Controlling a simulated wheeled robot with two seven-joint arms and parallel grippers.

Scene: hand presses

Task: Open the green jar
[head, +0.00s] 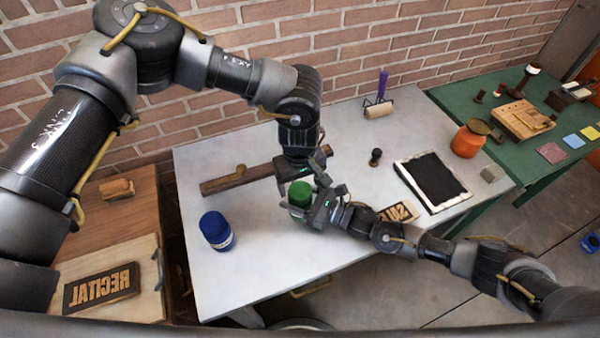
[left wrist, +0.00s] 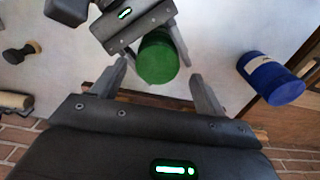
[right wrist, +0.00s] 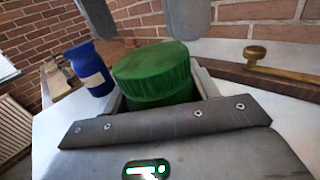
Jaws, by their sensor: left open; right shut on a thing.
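The green jar (head: 300,192) has a ribbed green lid and is held upright over the white table. My right gripper (head: 306,207) is shut on the jar's body, below the lid; the jar fills the space between its fingers in the right wrist view (right wrist: 152,85). My left gripper (head: 306,172) is above and behind the jar, pointing down. Its fingers are open in the left wrist view (left wrist: 160,85), with the jar lid (left wrist: 158,58) seen beyond and between them, not gripped. The lid sits on the jar. The jar's lower part is hidden by the right gripper.
A blue jar (head: 216,230) stands on the white table (head: 260,270) to the left. A long bar with a knob (head: 238,176) lies behind the grippers. A black-topped slab (head: 432,180), a small dark stamp (head: 375,157) and a roller (head: 379,110) are to the right. The table's front left is clear.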

